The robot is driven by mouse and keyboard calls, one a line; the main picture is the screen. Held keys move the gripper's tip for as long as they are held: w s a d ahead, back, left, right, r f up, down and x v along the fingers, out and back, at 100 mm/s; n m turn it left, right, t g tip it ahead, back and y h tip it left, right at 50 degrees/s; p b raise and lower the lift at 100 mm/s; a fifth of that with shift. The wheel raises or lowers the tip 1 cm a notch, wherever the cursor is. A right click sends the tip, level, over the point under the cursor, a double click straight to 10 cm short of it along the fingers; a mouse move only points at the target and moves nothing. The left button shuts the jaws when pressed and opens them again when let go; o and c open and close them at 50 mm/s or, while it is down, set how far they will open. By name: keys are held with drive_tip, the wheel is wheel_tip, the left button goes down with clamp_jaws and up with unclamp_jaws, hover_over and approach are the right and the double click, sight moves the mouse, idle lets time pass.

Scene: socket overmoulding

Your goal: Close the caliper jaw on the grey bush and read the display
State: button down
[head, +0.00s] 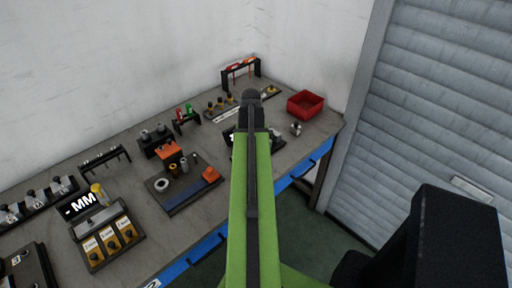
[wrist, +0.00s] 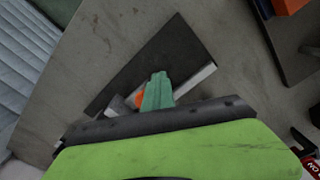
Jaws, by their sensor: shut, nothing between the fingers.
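In the wrist view my gripper (wrist: 158,88) is shut and empty, its teal fingertips together over a dark flat plate (wrist: 135,75) with a pale edge. A small orange part (wrist: 140,99) shows just left of the fingers. In the head view my green arm covers the gripper and most of a dark device (head: 228,137); I cannot tell whether this is the caliper. A display (head: 83,205) at the left reads "- MM" in part. A grey ring (head: 161,184) and a grey cylinder (head: 184,164) stand on a dark tray; I cannot tell which is the bush.
A red bin (head: 305,104) stands at the bench's far right, with a small metal part (head: 296,129) in front. Racks line the wall side. A red-ended tool (wrist: 304,141) lies at the wrist view's lower right.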

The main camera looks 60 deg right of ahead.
idle(0.6)
drive_tip(key=shift+w+a, duration=0.15)
drive_tip(key=shift+a, duration=0.3)
wheel_tip(320, 180, up, 8)
drive_tip(key=p, duration=0.8)
